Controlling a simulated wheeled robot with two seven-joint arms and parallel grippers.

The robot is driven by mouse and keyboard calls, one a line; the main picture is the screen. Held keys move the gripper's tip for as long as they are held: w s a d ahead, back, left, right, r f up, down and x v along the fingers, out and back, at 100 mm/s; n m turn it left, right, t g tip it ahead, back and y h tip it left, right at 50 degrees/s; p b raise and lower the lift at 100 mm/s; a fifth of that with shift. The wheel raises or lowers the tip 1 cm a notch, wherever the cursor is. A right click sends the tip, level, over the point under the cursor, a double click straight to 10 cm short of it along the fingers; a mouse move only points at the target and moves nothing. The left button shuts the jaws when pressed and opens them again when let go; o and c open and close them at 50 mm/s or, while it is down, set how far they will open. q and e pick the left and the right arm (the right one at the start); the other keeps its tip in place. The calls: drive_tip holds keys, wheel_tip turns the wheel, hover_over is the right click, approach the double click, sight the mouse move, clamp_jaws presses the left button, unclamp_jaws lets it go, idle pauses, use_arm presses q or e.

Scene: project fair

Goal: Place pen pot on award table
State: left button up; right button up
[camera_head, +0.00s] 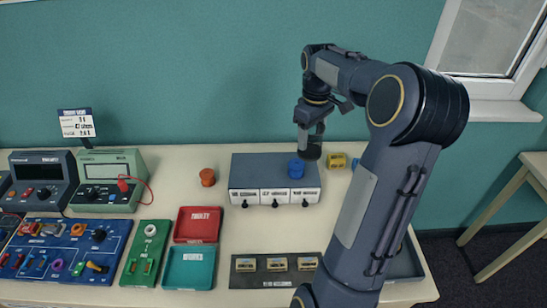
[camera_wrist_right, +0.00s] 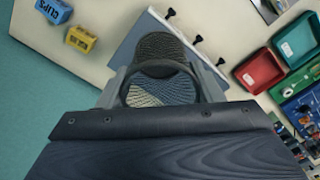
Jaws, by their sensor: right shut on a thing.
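The pen pot (camera_head: 312,150), a dark mesh cup, is held in my right gripper (camera_head: 311,132) over or just behind the right end of the grey drawer unit. In the right wrist view the pen pot (camera_wrist_right: 160,48) sits between the two fingers, which are shut on it. Its mesh wall and round rim show there, and no pens can be made out. A pale wooden table (camera_head: 537,162) stands at the right edge, partly cut off; no label shows whether it is the award table. My left gripper is not in view.
The grey drawer unit (camera_head: 244,172) bears a blue spool (camera_head: 297,168). A yellow block (camera_head: 336,160) and a blue box lie to its right. Red (camera_head: 197,212) and teal (camera_head: 190,250) trays, meters and circuit boards fill the left. A floor gap separates bench and wooden table.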

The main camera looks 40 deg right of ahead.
drive_tip(key=shift+w+a+f, duration=1.2)
drive_tip(key=shift+w+f, duration=0.65)
drive_tip(key=shift+f, duration=0.25)
drive_tip(key=shift+w+a+f, duration=1.25)
drive_tip(key=shift+w+f, duration=0.6)
drive_tip(key=shift+f, duration=0.25)
drive_tip(key=shift+w+a+f, duration=1.2)
drive_tip(key=shift+w+f, duration=0.65)
drive_tip(key=shift+f, duration=0.25)
drive_tip(key=shift+f, duration=0.1)
drive_tip(key=o, duration=1)
